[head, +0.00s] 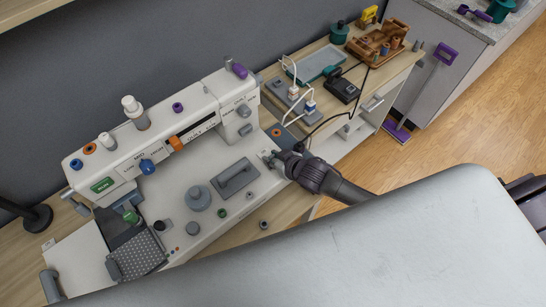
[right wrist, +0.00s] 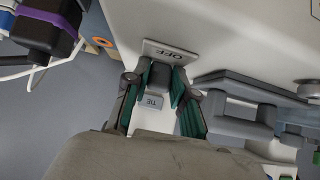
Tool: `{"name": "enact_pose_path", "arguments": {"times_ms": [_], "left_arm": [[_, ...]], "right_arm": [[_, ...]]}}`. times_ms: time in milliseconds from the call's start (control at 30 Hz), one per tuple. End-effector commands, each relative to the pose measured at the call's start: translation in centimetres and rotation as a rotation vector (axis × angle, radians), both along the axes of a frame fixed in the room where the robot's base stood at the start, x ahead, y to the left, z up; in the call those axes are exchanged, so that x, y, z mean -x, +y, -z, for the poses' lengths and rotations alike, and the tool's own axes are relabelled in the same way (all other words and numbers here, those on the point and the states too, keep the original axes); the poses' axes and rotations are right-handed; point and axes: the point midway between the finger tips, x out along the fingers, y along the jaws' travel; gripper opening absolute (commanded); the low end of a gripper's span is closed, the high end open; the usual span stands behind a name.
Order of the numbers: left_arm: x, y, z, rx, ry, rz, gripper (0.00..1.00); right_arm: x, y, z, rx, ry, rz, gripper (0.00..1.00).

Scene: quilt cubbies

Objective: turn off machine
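The machine (head: 175,140) is a white sewing machine standing on a wooden table in the head view. In the right wrist view a plate marked OFF (right wrist: 168,51) lies on its white base, with a dark grey switch lever (right wrist: 160,75) at the plate's near edge. My right gripper (head: 272,158) reaches to the right end of the machine's base. In the right wrist view its two green-padded fingertips (right wrist: 160,84) stand on either side of the lever, with no clear gap. Below the lever is a grey tab with lettering (right wrist: 152,102). My left gripper is not in view.
A grey handle block (head: 236,179) and a round grey knob (head: 197,197) sit on the machine base left of the gripper. Cables and a grey power strip (head: 293,101) lie behind.

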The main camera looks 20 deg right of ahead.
Motion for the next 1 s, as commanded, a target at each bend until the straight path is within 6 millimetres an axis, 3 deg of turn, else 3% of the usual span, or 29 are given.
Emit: {"name": "enact_pose_path", "arguments": {"times_ms": [33,133,533,1000], "left_arm": [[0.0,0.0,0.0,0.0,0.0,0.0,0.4],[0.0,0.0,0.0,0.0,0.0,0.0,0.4],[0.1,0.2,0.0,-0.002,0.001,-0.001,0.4],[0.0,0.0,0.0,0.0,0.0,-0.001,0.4]], "right_arm": [[-0.1,0.0,-0.1,0.0,-0.001,0.001,0.33],[-0.1,0.0,0.0,0.0,-0.001,0.0,0.5],[0.6,-0.2,-0.4,0.0,0.001,-0.001,0.5],[7.1,-2.6,-6.1,0.001,0.002,0.0,0.5]]}}
